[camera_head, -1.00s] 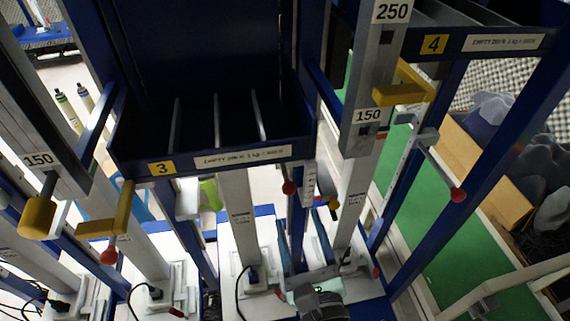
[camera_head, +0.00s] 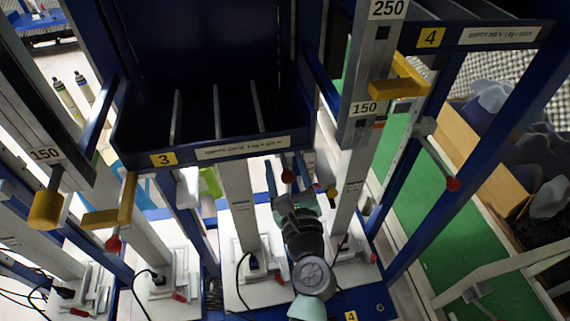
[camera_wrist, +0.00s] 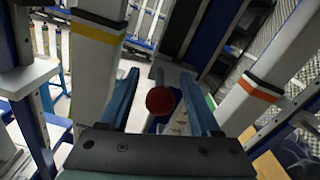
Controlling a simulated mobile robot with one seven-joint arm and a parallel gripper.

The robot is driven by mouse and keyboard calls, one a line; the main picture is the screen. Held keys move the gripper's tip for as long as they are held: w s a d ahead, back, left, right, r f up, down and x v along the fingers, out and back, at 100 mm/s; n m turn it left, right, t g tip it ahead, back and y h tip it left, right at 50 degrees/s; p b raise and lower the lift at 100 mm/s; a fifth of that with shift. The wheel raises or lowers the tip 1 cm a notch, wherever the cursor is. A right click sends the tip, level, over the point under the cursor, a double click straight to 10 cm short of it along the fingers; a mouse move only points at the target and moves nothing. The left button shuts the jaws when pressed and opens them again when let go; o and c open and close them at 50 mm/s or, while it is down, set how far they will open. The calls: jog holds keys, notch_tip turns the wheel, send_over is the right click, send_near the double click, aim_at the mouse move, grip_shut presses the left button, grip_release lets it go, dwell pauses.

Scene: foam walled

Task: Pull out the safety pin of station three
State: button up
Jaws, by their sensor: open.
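Station three is the blue tray frame (camera_head: 240,146) with a yellow "3" plate (camera_head: 163,159) at the middle left of the head view. A red ball knob (camera_head: 288,176) hangs below the right part of its front edge. In the wrist view a red ball (camera_wrist: 160,101) sits at the end of a grey rod, between my two blue fingers. My gripper (camera_head: 286,164) is open around the ball's sides, with visible gaps on both sides in the wrist view. I cannot tell whether this ball belongs to the safety pin.
White columns (camera_head: 350,192) stand close to my gripper. A small yellow-tipped part (camera_head: 332,191) is just right of it. Station four's tray (camera_head: 500,36) and its red-ball lever (camera_head: 453,184) are at the right. A yellow handle (camera_head: 110,216) is at the left.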

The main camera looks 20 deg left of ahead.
grip_shut()
dwell(1.3)
